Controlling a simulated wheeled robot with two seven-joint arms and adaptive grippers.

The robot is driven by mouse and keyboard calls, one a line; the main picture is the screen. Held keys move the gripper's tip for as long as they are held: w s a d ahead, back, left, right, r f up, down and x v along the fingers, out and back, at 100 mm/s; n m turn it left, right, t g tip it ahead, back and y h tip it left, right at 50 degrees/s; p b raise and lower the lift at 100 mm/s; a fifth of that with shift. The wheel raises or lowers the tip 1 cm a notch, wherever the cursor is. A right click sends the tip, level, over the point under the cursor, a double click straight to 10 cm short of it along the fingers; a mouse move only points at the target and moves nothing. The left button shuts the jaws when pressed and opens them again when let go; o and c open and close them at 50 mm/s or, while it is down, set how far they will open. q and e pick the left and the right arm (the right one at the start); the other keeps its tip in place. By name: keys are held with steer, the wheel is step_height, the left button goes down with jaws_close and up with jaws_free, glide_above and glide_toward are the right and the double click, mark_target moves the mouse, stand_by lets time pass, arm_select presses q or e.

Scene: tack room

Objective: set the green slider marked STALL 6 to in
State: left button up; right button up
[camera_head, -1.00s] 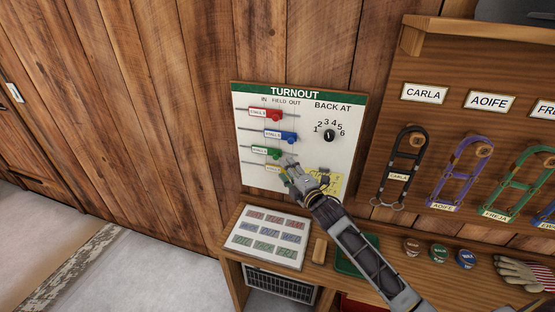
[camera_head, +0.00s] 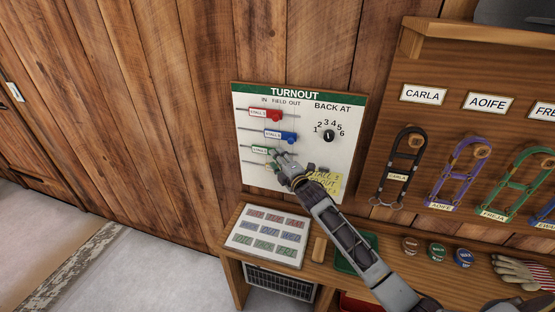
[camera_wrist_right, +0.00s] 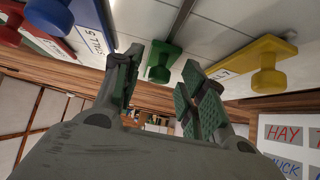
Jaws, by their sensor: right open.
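The white TURNOUT board (camera_head: 345,108) on the wall has sliders on rails under IN, FIELD and OUT. The green slider (camera_head: 259,150) is the third one down; my right gripper partly covers it, and its label is too small to read for certain. My right gripper (camera_head: 282,157) is at its knob, in front of the board. In the right wrist view the open fingers (camera_wrist_right: 163,66) stand either side of the green knob (camera_wrist_right: 159,62), with visible gaps; I cannot tell how deep the knob sits between them. My left gripper is out of view.
The red slider (camera_head: 275,114) and blue slider (camera_head: 289,136) are above. The yellow slider (camera_wrist_right: 266,68) is close to one finger in the wrist view. A yellow note (camera_head: 328,182) and a dial (camera_head: 328,135) are at right. A shelf with a word board (camera_head: 268,236) is below.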

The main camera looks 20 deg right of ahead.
mark_target(257, 150)
steer(key=shift+w, duration=0.15)
steer(key=shift+c, duration=0.2)
jaws_close()
steer(key=shift+w+a+b, duration=0.2)
steer(key=shift+w+a, duration=0.3)
steer(key=shift+a, duration=0.3)
steer(key=shift+w+a+b, duration=0.15)
steer(key=shift+w+a, duration=0.4)
steer(key=shift+a, duration=0.2)
steer(key=shift+w+a+b, duration=0.2)
steer(key=shift+w+a, duration=0.3)
steer(key=shift+a, duration=0.4)
steer(key=shift+c, duration=0.9)
jaws_free()
steer(key=shift+o, duration=1.1)
steer(key=shift+w+a, duration=0.15)
